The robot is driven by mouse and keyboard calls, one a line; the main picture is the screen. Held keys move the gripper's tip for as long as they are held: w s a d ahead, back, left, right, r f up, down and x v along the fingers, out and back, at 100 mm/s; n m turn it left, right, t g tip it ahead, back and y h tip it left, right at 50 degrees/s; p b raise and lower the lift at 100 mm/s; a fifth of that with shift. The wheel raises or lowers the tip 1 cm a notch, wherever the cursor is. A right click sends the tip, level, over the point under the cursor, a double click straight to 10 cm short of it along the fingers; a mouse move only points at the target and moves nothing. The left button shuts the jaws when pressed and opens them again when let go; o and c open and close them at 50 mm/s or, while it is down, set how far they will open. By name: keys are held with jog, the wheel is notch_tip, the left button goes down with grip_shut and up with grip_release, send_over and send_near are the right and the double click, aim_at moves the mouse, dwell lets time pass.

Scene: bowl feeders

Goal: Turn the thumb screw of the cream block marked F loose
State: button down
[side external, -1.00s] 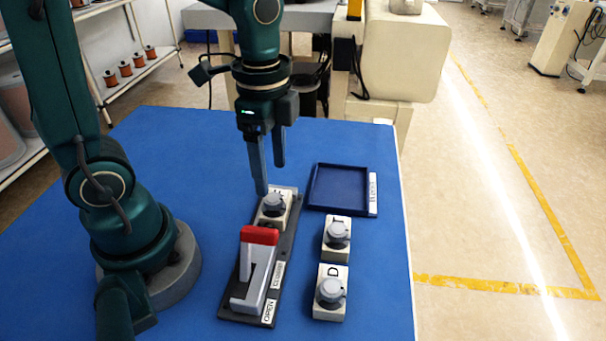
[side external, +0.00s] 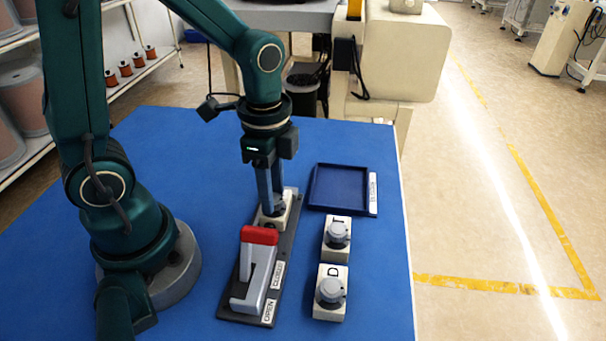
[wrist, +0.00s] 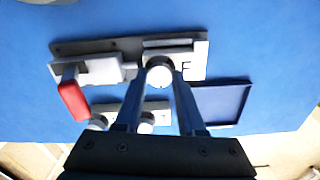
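The cream block marked F (wrist: 187,58) sits at the far end of a dark fixture plate; it also shows in the side external view (side external: 285,207). Its grey round thumb screw (wrist: 159,72) lies between my fingertips in the wrist view. My gripper (side external: 272,208) points straight down over the block, its fingers at screw height and mostly hiding the screw from the side. The fingers (wrist: 161,78) stand one on each side of the screw, very close to it. I cannot tell whether they press on it.
The plate (side external: 285,250) also carries a grey clamp with a red handle (side external: 259,235), near labels OPEN and CLOSED. To the right stand a cream block marked D (side external: 331,292) and another block (side external: 337,238), both with grey screws. An empty blue tray (side external: 339,187) lies behind them.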

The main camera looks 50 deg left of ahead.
jog(key=shift+n, duration=0.4)
jog(key=n, duration=0.2)
jog(key=shift+n, duration=0.4)
jog(key=n, duration=0.4)
jog(key=shift+n, duration=0.3)
jog(key=n, duration=0.4)
jog(key=shift+n, duration=2)
jog(key=c, duration=0.5)
grip_release()
